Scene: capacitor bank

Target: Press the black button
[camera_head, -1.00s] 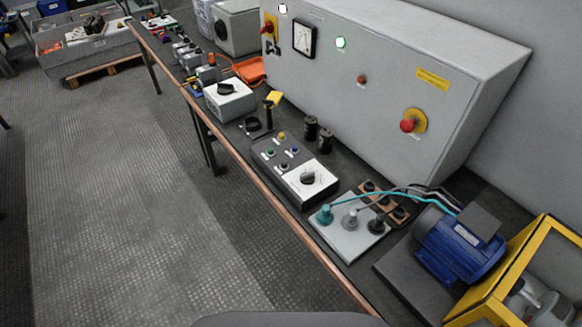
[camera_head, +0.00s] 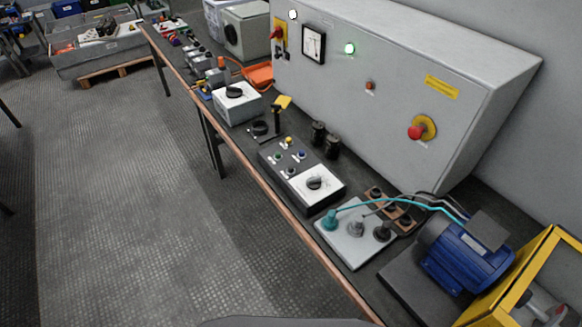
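A dark control box (camera_head: 267,158) lies on the bench in the middle of the view. Its top carries small coloured buttons: a yellow one (camera_head: 288,140), a green one (camera_head: 277,157), a blue one (camera_head: 302,154) and a dark one (camera_head: 291,171) that looks black, nearest the bench's front edge. Whether any button is pressed is too small to tell. Neither of my grippers is in view.
A large grey cabinet (camera_head: 400,95) with a red emergency knob (camera_head: 416,131) stands behind the box. Two black cylinders (camera_head: 325,140) stand between them. A grey box with a knob (camera_head: 238,102) is at the left; a terminal plate (camera_head: 350,245) and a blue motor (camera_head: 465,255) are at the right.

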